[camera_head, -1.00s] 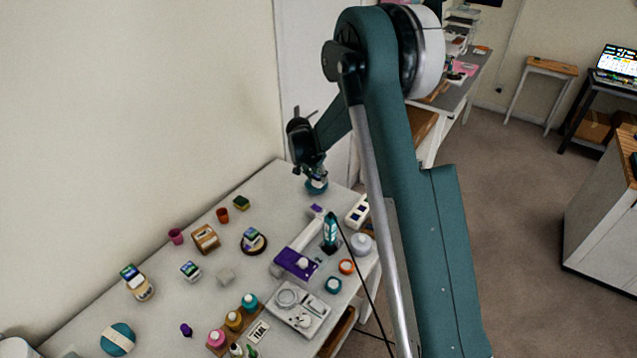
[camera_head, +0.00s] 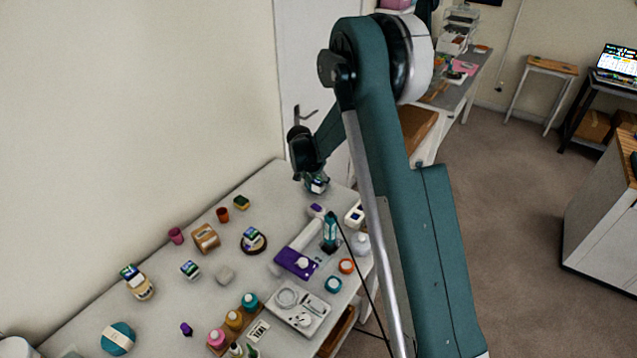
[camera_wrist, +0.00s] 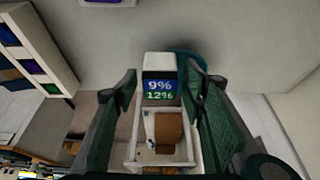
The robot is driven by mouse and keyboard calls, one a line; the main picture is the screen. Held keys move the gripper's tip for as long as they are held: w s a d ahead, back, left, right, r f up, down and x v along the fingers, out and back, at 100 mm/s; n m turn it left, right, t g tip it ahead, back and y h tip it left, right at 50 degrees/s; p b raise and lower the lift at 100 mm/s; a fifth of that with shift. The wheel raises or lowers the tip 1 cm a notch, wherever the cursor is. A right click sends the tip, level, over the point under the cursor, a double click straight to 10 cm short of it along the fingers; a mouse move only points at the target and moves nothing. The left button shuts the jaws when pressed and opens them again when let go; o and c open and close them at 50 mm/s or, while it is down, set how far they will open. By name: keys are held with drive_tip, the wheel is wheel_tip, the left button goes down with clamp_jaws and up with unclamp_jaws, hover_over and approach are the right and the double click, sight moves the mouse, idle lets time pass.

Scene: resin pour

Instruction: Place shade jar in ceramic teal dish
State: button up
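In the head view, my gripper (camera_head: 312,170) is low over the far corner of the table, with the jar (camera_head: 317,183) covering most of the dish. I cannot tell whether the jar touches the dish.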

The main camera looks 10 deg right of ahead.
drive_tip(key=shift+r, duration=0.15)
drive_tip(key=v, duration=1.2)
drive_tip(key=shift+b, duration=0.3)
idle(0.8)
